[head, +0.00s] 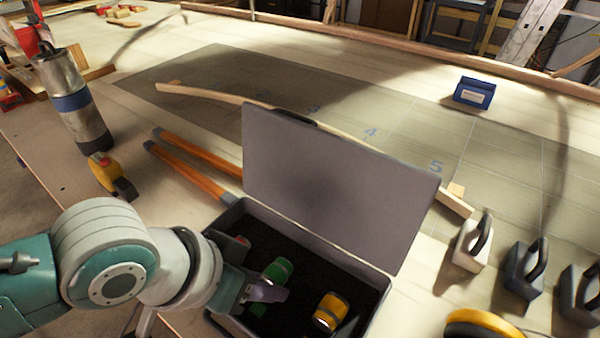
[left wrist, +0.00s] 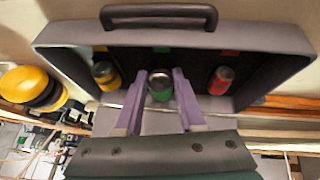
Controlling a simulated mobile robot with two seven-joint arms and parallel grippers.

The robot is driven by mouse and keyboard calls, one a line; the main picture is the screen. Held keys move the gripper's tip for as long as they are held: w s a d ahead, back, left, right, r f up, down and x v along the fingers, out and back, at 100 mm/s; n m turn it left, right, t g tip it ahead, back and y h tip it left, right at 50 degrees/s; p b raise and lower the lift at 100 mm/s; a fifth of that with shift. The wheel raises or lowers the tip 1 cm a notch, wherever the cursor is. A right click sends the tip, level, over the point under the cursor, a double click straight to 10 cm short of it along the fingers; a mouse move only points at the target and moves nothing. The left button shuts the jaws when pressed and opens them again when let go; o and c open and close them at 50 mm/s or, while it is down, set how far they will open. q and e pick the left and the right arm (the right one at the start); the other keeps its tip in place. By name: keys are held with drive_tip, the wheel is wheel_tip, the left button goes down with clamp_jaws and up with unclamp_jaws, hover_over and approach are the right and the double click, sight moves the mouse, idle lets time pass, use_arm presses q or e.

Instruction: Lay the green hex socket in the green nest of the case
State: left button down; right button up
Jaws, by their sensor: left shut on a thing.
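The green hex socket (head: 278,270) has a green band and a metal end. My left gripper (head: 264,291) is shut on it, over the open grey case (head: 388,290). In the left wrist view the green socket (left wrist: 160,86) sits between the two fingers (left wrist: 157,92), between the other two sockets. A green mark (left wrist: 161,49) shows on the case's dark inside, in line with it. The fingers partly hide the nest, and I cannot tell whether the socket touches its bottom. My right gripper is not in view.
A yellow socket (head: 331,311) and a red socket (left wrist: 222,80) lie in the case to either side. The raised lid (head: 335,185) stands behind.

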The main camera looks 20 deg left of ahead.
use_arm(q)
drive_tip(key=shift+f, duration=0.15)
drive_tip(key=shift+c, duration=2.2)
unclamp_jaws()
wheel_tip(320, 180, up, 7)
drive_tip(key=p, duration=0.7)
drive_tip(key=shift+p, duration=0.35)
